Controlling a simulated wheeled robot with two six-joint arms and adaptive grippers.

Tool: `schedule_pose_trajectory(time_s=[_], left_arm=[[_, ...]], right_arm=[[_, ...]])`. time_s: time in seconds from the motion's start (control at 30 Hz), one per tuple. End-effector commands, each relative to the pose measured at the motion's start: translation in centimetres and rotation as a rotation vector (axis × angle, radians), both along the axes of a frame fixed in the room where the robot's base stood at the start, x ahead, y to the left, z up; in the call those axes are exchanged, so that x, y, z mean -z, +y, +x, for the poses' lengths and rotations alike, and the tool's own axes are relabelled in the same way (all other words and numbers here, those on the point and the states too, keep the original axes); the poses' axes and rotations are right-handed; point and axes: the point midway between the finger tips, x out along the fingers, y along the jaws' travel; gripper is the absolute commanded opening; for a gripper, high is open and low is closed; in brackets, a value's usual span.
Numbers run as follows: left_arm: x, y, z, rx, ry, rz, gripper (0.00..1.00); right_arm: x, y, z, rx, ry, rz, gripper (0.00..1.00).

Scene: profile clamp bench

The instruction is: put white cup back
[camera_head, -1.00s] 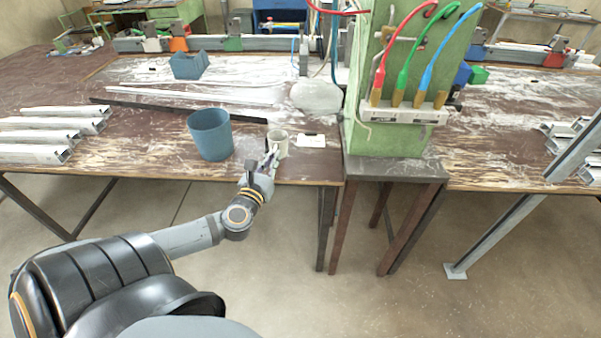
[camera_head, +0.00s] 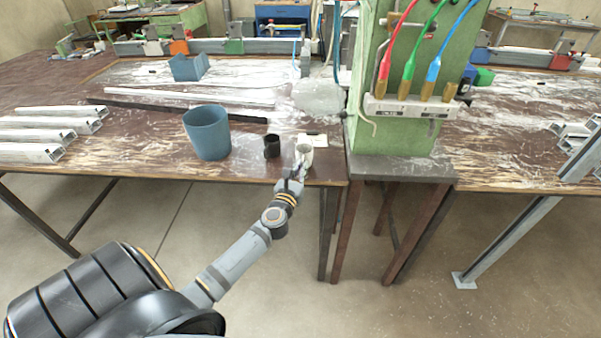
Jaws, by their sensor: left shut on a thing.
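The white cup (camera_head: 305,153) is near the front right corner of the left bench, in front of a small white card. My left gripper (camera_head: 299,170) reaches in from the front edge and is shut on the white cup. The fingers are small here, and I cannot tell whether the cup touches the bench. My right gripper is not in view.
A small black cup (camera_head: 272,146) stands just left of the white cup. A large blue bin (camera_head: 208,133) stands further left. The white card (camera_head: 313,140) lies behind the cup. A green post (camera_head: 400,133) with colored hoses rises to the right. Metal profiles (camera_head: 45,135) lie at the left.

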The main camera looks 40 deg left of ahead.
Motion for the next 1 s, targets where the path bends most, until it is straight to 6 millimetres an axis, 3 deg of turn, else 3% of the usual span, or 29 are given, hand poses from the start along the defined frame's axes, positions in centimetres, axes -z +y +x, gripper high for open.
schedule_pose_trajectory(time_s=[0.33,0.37,0.5,0.87,1.0], left_arm=[[0.4,0.0,0.0,0.000,-0.001,0.000,0.00],[0.2,0.0,0.0,0.000,-0.001,0.000,0.11],[0.2,0.0,0.0,0.000,0.000,0.000,0.29],[-0.3,0.0,-0.2,0.000,0.000,0.000,0.29],[0.1,-0.9,-2.7,0.001,0.003,0.000,0.29]], right_arm=[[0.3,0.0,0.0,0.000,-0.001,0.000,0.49],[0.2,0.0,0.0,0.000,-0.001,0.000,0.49],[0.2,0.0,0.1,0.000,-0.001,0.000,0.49],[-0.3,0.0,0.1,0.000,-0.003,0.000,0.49],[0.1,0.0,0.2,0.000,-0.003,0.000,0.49]])
